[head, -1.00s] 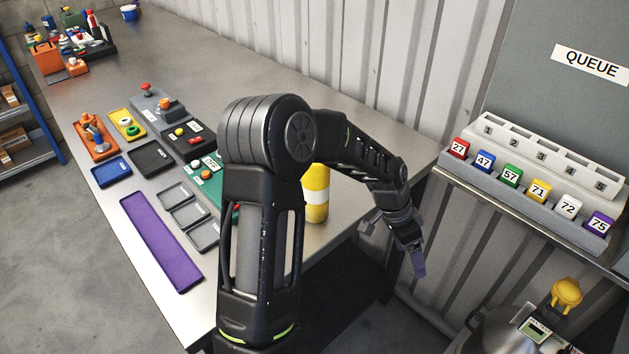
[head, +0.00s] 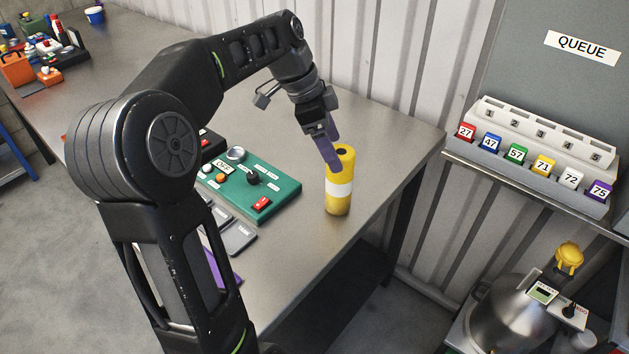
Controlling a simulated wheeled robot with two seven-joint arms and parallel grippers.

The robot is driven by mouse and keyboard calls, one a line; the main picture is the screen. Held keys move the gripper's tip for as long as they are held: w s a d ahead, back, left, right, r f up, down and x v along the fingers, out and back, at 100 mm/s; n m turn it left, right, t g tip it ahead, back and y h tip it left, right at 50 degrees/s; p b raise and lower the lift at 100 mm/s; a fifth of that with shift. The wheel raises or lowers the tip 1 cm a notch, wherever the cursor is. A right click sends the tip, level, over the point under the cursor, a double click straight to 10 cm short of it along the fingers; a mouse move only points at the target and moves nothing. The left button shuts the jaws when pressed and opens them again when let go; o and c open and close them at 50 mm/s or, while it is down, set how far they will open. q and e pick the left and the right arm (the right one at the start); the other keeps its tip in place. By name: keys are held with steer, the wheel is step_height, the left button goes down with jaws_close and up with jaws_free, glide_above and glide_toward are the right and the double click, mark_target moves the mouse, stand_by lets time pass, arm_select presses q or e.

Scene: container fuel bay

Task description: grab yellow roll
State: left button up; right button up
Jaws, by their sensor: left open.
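The yellow roll (head: 338,200) stands upright near the right end of the metal workbench. It has a white band around its middle and a dark hole in its top. My left gripper (head: 331,153) is open, with purple fingers pointing down at the roll's top left edge. One finger overlaps the roll's upper side in the picture; I cannot tell whether it touches. Nothing is held. My right gripper is not in view.
A green control panel (head: 251,188) with a red switch lies left of the roll. The corrugated wall (head: 395,70) stands behind the bench. A queue rack (head: 540,160) with numbered tags and a steel pot (head: 505,310) are at the right. Bench right of the roll is clear.

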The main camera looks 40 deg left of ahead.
mark_target(345, 169)
arm_select(q)
steer(key=shift+s+a+r, duration=0.1)
steer(key=shift+s+a, duration=0.05)
steer(key=shift+w+d, duration=0.2)
steer(key=shift+x, duration=1.3)
steer(key=shift+s+a, duration=0.1)
steer(key=p+x, duration=0.2)
steer(key=x, duration=0.3)
jaws_close()
stand_by(0.5)
